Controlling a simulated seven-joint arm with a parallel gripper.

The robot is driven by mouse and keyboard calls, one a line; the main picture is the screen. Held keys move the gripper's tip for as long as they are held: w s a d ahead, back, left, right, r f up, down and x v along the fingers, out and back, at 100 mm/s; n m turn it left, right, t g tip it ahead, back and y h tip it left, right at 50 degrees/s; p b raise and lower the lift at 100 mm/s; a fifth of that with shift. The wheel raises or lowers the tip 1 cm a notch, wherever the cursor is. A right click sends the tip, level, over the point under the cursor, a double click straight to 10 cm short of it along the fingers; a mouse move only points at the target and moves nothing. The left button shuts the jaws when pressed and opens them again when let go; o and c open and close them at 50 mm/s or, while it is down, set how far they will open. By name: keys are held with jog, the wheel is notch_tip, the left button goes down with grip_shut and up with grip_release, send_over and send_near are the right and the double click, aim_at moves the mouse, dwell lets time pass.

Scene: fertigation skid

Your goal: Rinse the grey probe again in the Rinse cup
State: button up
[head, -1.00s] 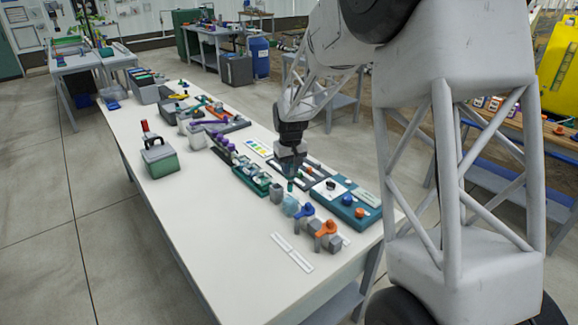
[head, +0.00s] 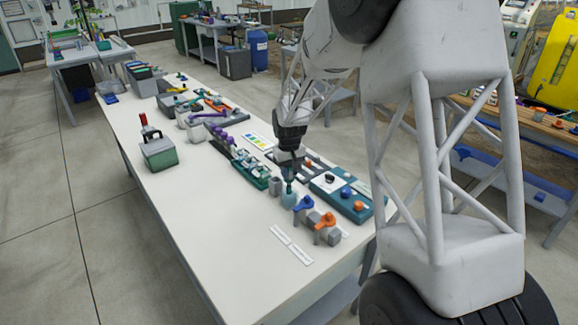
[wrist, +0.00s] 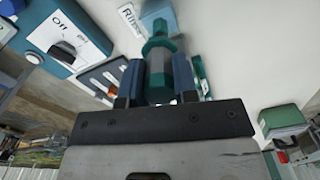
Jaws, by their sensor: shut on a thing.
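My gripper (head: 289,172) is shut on the grey probe (wrist: 156,72), whose teal collar and narrower tip extend beyond the fingers. My two blue-grey fingers (wrist: 157,84) flank its grey body in the wrist view. In the head view the probe's green lower part (head: 289,187) is right over the pale blue, see-through Rinse cup (head: 289,200). The cup also shows beyond the probe tip in the wrist view (wrist: 159,12), beside a "Rinse" label (wrist: 131,18). I cannot tell whether the tip is inside the cup.
A small grey cup (head: 275,186) stands just left of the Rinse cup. Blue-handled (head: 303,204) and orange-handled (head: 326,221) valves stand in front. A teal control box (head: 345,200) with knobs is close on the right. The table's left front (head: 225,260) is clear.

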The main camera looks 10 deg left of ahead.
aim_at(289, 178)
jog(key=shift+f, duration=1.8)
jog(key=shift+r, duration=0.7)
jog(key=shift+f, duration=0.75)
jog(key=shift+r, duration=0.2)
jog(key=shift+r, duration=0.6)
jog(key=shift+f, duration=0.1)
